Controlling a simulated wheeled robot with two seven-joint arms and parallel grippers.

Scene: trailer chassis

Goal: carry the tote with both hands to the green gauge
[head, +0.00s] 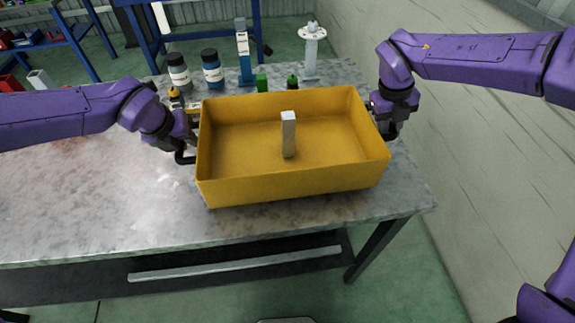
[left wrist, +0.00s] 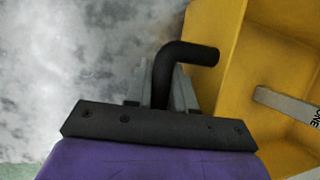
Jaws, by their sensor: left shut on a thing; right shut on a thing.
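The yellow tote (head: 292,188) is an open box near the right end of the grey table, roughly level. I cannot tell whether its base touches the tabletop. My left gripper (head: 190,138) is shut on the black handle at its left end, and this handle also shows in the left wrist view (left wrist: 185,54). My right gripper (head: 384,118) is at the right end, shut on that side's handle, partly hidden by the arm. A pale upright block (head: 288,135) stands inside the tote. A small green block (head: 262,82), possibly the green gauge, stands just behind the tote.
The grey table (head: 90,205) is clear at left and front. A wall (head: 470,130) runs along the right.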

